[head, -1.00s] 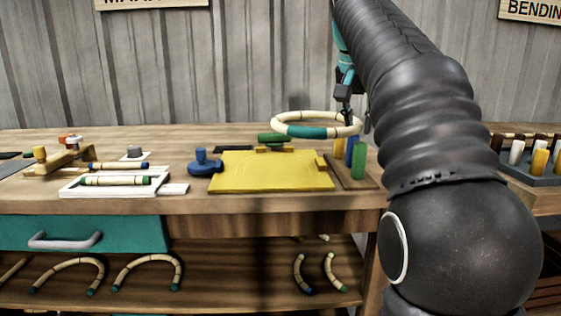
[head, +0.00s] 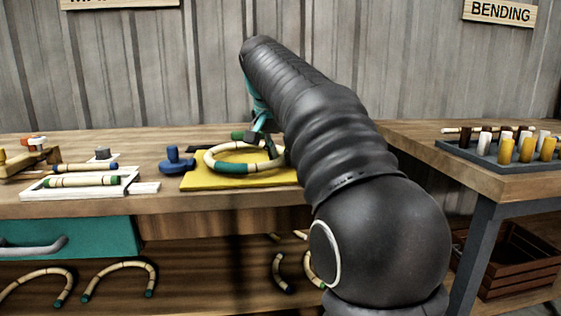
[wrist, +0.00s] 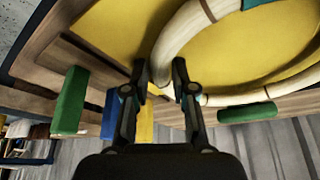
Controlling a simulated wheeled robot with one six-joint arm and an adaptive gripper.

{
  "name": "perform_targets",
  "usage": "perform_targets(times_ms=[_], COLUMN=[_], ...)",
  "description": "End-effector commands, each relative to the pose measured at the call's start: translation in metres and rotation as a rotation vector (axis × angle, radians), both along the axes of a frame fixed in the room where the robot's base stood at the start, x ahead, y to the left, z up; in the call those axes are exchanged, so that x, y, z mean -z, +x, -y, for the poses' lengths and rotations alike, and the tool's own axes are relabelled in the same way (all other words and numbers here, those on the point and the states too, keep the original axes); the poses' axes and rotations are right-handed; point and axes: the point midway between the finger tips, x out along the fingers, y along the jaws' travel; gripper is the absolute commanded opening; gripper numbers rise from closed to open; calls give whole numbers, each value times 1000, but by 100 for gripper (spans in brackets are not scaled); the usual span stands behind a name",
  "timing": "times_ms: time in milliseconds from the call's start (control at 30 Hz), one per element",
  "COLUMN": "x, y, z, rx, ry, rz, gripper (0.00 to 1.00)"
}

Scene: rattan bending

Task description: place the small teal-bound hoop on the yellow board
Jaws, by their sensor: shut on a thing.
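The small teal-bound hoop (head: 222,165) is a pale rattan ring with a teal binding on its near side. In the head view it is over the yellow board (head: 205,182), which lies flat on the bench. My gripper (wrist: 161,82) is shut on the hoop's rim, at its right side in the head view. In the wrist view the pale hoop (wrist: 193,30) curves away from between the fingers above the yellow board (wrist: 120,25). I cannot tell whether the hoop touches the board. My arm hides the board's right part in the head view.
A blue knobbed tool (head: 176,160) stands left of the board. A white tray (head: 45,193) holds rattan pieces further left. Green (wrist: 70,100) and blue (wrist: 109,115) pegs stand near my fingers in the wrist view. A peg rack (head: 480,157) is on the right bench.

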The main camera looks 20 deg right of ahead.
Motion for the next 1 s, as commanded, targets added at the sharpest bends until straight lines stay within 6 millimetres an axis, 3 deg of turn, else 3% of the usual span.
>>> perform_targets(times_ms=[467,500,567,1000], x=[10,9,9,0], y=[0,0,0,-2], z=[0,0,0,-1], rx=[0,0,0,-1], ry=[0,0,0,0], rz=[1,1,1,3], gripper=[0,35,50,51])
